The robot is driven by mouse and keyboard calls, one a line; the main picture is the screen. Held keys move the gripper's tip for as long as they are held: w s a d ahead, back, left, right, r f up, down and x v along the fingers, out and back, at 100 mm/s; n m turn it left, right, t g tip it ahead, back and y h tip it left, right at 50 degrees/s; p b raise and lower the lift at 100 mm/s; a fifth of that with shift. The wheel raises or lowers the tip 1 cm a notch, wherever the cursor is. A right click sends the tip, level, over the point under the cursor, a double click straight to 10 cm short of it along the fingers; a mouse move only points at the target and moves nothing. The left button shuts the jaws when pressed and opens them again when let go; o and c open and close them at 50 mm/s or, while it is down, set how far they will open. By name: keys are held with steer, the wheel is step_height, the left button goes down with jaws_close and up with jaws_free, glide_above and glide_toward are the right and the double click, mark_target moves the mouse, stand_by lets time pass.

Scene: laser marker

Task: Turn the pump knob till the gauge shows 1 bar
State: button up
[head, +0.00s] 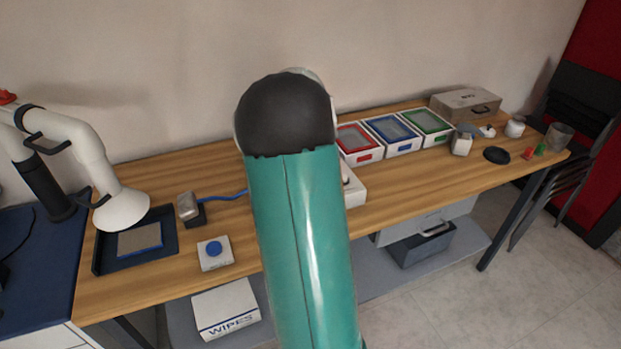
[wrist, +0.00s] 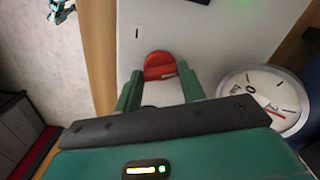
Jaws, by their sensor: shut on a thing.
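In the wrist view a red knob (wrist: 160,65) sits on a pale panel, with a small dark mark on the panel to its upper left. My gripper (wrist: 159,75) is shut on the knob, one green finger on either side of it. A round white gauge (wrist: 258,88) with dark tick marks and a 0 is to the right. My gripper's body hides its lower left part, and I cannot make out a clear reading. In the head view my own arm hides the gripper and knob; a white box (head: 353,190) shows partly behind it.
On the wooden bench (head: 430,184), trays with red, blue and green rims (head: 388,154) stand right of my arm. A blue-button box (head: 214,253) and a dark tray (head: 104,246) are at left.

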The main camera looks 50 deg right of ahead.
steer(key=shift+m, duration=1.1)
steer(key=o, duration=1)
step_height(320, 180, up, 14)
steer(key=shift+f, duration=0.1)
